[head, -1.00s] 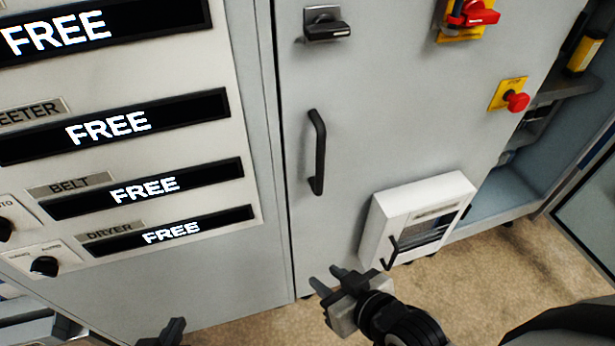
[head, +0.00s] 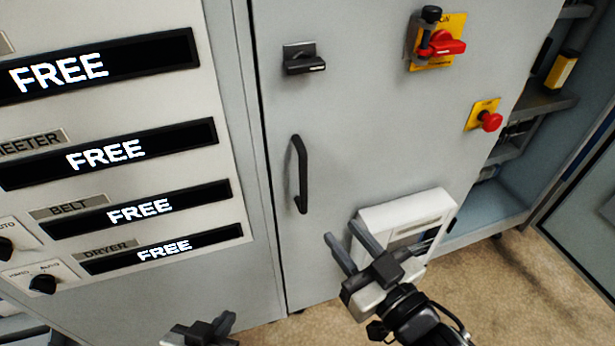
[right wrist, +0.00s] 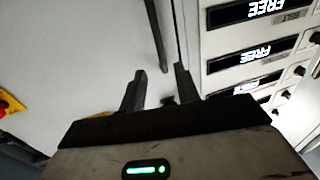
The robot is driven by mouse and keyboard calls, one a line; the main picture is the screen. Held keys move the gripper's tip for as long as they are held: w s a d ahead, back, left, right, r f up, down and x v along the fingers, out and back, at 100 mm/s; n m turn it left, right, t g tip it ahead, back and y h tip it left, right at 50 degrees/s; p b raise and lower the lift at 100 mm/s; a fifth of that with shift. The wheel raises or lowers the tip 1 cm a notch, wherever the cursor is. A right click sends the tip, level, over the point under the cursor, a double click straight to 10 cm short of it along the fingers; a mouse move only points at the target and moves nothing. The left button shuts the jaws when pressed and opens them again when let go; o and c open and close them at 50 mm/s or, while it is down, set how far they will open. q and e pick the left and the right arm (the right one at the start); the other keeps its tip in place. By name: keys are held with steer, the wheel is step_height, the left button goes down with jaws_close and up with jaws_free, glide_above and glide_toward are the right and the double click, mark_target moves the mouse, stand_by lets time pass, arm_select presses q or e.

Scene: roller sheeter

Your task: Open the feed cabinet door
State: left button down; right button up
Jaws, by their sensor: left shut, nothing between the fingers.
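The grey cabinet door (head: 375,120) is shut, with a dark seam along its left edge. Its black vertical bar handle (head: 300,175) is near that edge, below a black latch (head: 304,62). My right gripper (head: 343,234) is open and empty, below and to the right of the handle in the head view. In the right wrist view, the handle (right wrist: 156,35) lies beyond the open fingers of the gripper (right wrist: 160,70), with a visible gap. My left gripper (head: 224,320) is shut and empty at the bottom edge, low and left of the handle.
A white box (head: 430,212) sticks out low on the door, partly behind my right gripper. A red rotary switch (head: 440,45) and red stop button (head: 490,121) are at the upper right. A panel of "FREE" displays (head: 110,152) fills the left.

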mark_target(306, 186)
steer(key=x, duration=1.4)
steer(key=shift+w+f+p, duration=0.1)
steer(key=shift+w+p, duration=0.1)
steer(key=shift+p, duration=0.1)
jaws_close()
